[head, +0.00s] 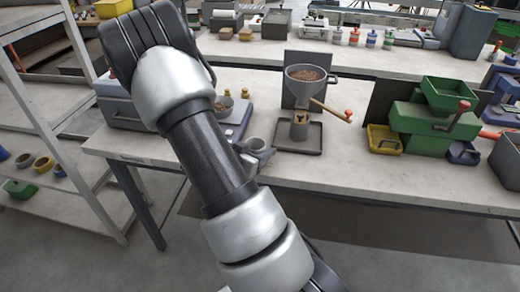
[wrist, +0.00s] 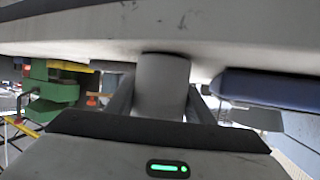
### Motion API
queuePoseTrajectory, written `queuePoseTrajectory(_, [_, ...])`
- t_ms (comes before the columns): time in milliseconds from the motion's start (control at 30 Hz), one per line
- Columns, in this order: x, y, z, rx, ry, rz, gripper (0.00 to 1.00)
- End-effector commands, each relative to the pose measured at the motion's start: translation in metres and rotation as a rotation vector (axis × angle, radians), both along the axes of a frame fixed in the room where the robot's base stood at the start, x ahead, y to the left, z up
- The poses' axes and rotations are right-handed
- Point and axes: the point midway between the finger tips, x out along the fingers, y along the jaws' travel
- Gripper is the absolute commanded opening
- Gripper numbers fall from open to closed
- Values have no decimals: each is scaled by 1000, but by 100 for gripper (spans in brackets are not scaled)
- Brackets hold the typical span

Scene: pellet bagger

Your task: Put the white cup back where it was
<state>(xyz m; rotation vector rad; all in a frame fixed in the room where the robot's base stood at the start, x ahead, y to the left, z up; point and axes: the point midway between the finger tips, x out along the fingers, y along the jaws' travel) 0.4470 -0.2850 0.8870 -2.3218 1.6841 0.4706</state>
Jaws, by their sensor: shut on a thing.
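My gripper (head: 262,157) is at the front edge of the workbench, partly hidden behind my own arm, between the blue scale and the pellet hopper. It is shut on the cup (head: 256,143), which looks pale grey-white and small. In the wrist view, the cup (wrist: 162,82) sits between the two dark fingers, with one finger on each side. That view looks upside down, with the bench surface across the top. The cup's end meets the bench in the picture; I cannot tell whether it touches or hovers.
The pellet hopper (head: 306,86) with a red-knobbed lever (head: 335,112) stands on a dark tray (head: 298,147) just right of the cup. The blue scale (head: 238,117) with a pellet bowl is left. A green machine (head: 432,122) stands farther right. Bare bench lies between the tray and green machine.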

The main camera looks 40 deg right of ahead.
Motion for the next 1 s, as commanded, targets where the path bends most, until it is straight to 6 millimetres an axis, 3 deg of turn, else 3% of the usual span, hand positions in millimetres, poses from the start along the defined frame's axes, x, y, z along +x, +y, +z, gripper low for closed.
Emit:
queuePoseTrajectory(67, [0,0,-4,0,1,0,23])
queuePoseTrajectory(100, [0,0,-3,0,0,0,53])
queuePoseTrajectory(200, [0,0,-3,0,1,0,66])
queuePoseTrajectory(567, [0,1,4,1,0,1,66])
queuePoseTrajectory(1000, [-24,76,36,1,0,4,66])
